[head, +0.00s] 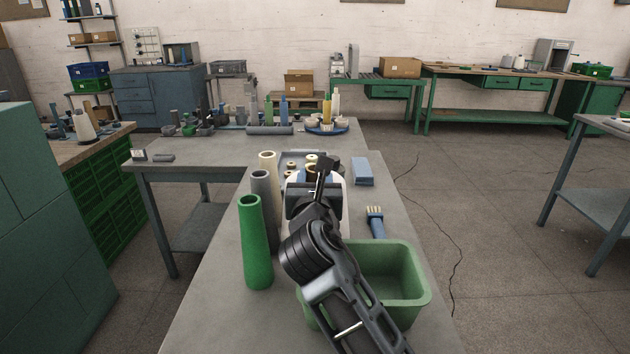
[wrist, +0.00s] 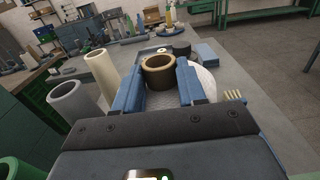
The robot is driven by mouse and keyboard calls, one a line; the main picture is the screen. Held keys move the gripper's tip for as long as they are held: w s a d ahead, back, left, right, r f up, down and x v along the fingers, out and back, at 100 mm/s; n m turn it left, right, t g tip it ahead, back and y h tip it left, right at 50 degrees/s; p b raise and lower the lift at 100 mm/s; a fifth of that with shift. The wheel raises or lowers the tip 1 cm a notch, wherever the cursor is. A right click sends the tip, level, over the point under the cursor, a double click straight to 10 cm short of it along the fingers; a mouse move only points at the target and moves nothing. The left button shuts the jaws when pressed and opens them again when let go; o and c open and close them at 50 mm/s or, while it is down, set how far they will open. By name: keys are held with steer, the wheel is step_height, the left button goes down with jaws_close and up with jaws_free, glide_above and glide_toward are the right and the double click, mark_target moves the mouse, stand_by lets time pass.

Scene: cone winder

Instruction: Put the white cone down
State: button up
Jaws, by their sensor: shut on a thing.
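The white cone (head: 345,196) has pale, textured yarn around a brown tube. It stands out behind my gripper in the head view, and its pale side shows beside the right finger in the wrist view (wrist: 206,82). My gripper (wrist: 160,75) has its two blue fingers shut on the cone at the brown tube's open top. The tube looks roughly upright. My gripper and wrist hide most of the cone in the head view. The cone's base is hidden, so I cannot tell whether it touches the table (head: 215,300).
Left of the cone stand a cream cone (head: 268,164), a grey cone (head: 262,195) and a green cone (head: 254,245). A blue block (head: 363,172) and a brush (head: 375,220) lie to the right. A green bin (head: 425,290) sits nearer. The table's front left is bare.

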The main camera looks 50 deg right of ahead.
stand_by(0.3)
steer(key=o, duration=1.2)
steer(key=shift+c, duration=0.2)
